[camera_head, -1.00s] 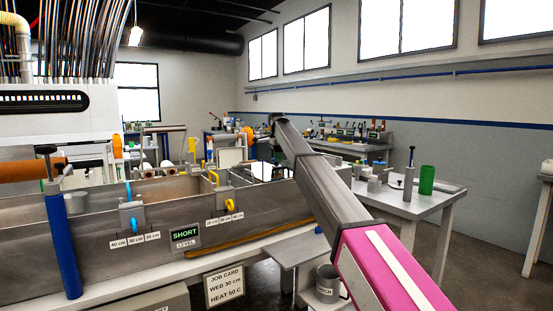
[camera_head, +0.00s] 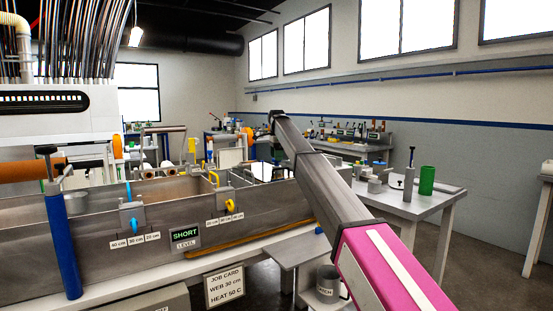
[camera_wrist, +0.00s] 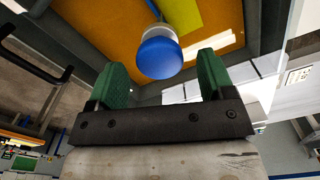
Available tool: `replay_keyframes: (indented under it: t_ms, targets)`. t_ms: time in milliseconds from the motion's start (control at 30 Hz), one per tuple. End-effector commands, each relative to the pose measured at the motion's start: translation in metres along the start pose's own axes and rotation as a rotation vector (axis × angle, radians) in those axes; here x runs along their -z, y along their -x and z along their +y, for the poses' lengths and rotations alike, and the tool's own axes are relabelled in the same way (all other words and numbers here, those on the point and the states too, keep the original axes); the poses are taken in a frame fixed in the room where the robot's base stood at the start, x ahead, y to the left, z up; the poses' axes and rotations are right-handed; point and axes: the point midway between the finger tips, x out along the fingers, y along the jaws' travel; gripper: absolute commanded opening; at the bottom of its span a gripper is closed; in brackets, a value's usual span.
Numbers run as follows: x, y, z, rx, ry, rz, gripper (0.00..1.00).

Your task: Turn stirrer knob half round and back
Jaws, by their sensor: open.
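In the wrist view, a round blue knob (camera_wrist: 159,58) on a white collar stands against an orange-brown surface; I take it for the stirrer knob. My gripper (camera_wrist: 162,76) has two green fingers spread wide apart. The blue knob shows in the gap between the fingertips, nearer the middle, and neither finger visibly touches it. I cannot tell how deep it lies between them. In the head view my arm reaches away toward the back, and the gripper and this knob cannot be made out there.
A steel bath (camera_head: 28,262) runs along the left, with a SHORT level display (camera_head: 185,235) on its wall. A blue post (camera_head: 63,245) stands at its near end. A mug (camera_head: 327,284) sits below my arm. A table (camera_head: 408,208) with a green cylinder (camera_head: 427,181) stands right.

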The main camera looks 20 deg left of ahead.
Motion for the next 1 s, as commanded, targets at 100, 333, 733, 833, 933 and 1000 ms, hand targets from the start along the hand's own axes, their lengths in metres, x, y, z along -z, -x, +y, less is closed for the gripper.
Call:
replay_keyframes:
  t_ms: [100,333,733,833,933,1000]
  targets:
    - [0.0,0.018,-0.001,0.001,0.0,0.0,0.75]
    - [0.0,0.061,-0.002,0.001,0.0,0.0,0.75]
    - [0.0,0.097,0.0,-0.001,0.0,0.0,0.75]
    - [0.0,0.096,0.0,0.0,0.0,0.0,0.75]
    - [0.0,0.096,0.0,0.0,0.0,0.0,0.75]
    - [0.0,0.096,0.0,0.0,0.0,0.0,0.75]
